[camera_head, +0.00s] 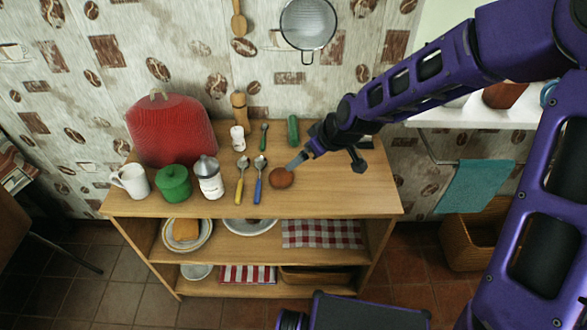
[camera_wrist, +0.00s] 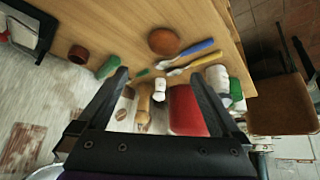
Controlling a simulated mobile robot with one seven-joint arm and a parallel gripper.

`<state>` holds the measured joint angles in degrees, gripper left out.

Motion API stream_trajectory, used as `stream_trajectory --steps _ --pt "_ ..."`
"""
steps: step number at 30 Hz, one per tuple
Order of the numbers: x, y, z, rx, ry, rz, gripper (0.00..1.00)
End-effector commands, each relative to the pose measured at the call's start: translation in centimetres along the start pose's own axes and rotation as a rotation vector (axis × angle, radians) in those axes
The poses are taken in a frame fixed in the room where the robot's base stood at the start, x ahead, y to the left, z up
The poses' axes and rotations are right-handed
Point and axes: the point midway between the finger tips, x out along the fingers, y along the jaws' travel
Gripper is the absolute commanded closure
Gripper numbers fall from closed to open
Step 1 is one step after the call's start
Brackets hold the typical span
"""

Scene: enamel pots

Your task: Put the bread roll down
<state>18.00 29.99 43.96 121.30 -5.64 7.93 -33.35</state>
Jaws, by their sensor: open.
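The brown, round bread roll (camera_head: 281,177) rests on the wooden top (camera_head: 340,194) of the shelf unit, right of the blue-handled spoon. My gripper (camera_head: 297,163) reaches in from the upper right, its tip close by the roll's upper right side. In the head view I cannot tell whether they touch. In the wrist view the roll (camera_wrist: 164,42) lies beyond the fingertips, and my gripper (camera_wrist: 158,75) is open with the fingers wide apart. The roll is not gripped.
A yellow-handled spoon (camera_head: 240,182) and blue-handled spoon (camera_head: 259,178) lie left of the roll. Further left are a white shaker (camera_head: 208,178), green pot (camera_head: 174,184), white mug (camera_head: 131,181) and red cover (camera_head: 172,131).

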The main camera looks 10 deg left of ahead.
Motion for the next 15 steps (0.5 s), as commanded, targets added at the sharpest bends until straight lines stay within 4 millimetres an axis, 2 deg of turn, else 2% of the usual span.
stream_trajectory --steps 1,3,7,11,15 --pt "-1.0 -0.1 -0.5 -0.014 -0.021 -0.013 0.0" --pt "-1.6 -0.4 -0.5 -0.03 -0.048 -0.031 0.0" --pt "-1.5 -0.8 -0.5 -0.043 -0.068 -0.047 0.0" --pt "0.5 -1.0 -0.2 -0.043 -0.071 -0.051 0.0" --pt "3.4 -1.2 0.0 -0.043 -0.071 -0.051 0.0"
